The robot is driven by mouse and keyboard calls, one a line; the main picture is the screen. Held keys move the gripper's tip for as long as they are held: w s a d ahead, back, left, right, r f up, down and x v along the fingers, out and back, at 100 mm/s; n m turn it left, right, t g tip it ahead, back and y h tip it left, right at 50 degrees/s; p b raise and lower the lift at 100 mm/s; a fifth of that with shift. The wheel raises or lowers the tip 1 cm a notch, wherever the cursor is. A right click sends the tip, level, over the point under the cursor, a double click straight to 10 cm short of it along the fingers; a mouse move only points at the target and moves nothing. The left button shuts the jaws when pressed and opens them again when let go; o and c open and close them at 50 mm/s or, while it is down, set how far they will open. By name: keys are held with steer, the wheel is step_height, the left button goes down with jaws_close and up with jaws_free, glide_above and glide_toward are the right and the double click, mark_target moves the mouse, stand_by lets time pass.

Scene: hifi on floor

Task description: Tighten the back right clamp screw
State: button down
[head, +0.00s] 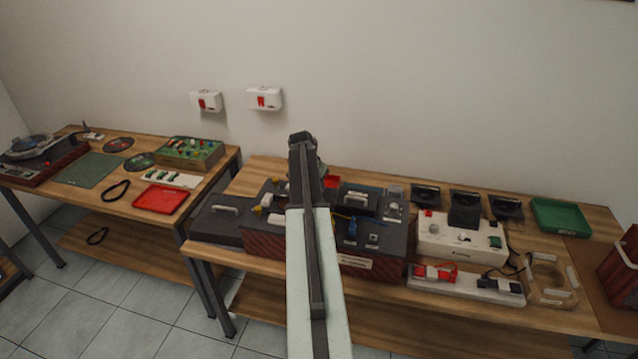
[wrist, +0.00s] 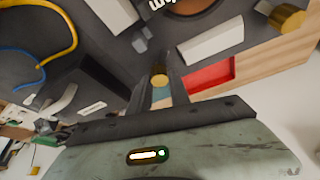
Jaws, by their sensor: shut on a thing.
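A dark-topped unit with reddish sides (head: 371,266) stands on the middle bench; my arm crosses in front of it and hides part of its top. In the wrist view my gripper (wrist: 160,83) is shut on a small brass screw knob (wrist: 159,75), with a dark finger on each side. Its base is hard to make out. Another brass knob (wrist: 288,18) shows at the upper right, apart from the fingers. The head view does not show the fingertips or the held screw. Two small yellowish knobs (head: 257,210) show left of my arm.
Yellow (wrist: 60,50) and blue cables run over the dark top at left. A white box (head: 460,236), a power strip (head: 468,284) and a green tray (head: 561,215) stand to the right on the bench.

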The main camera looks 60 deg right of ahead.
steer(key=shift+w+a+m+g, duration=0.1)
steer(key=shift+w+m+g, duration=0.15)
steer(key=shift+m, duration=0.65)
steer(key=shift+w+a+m+g, duration=0.15)
steer(key=shift+m+g, duration=0.2)
steer(key=shift+m, duration=0.55)
steer(key=shift+d+r, duration=0.1)
steer(key=shift+d, duration=0.05)
steer(key=c, duration=1.2)
jaws_free()
steer(key=shift+w, duration=0.1)
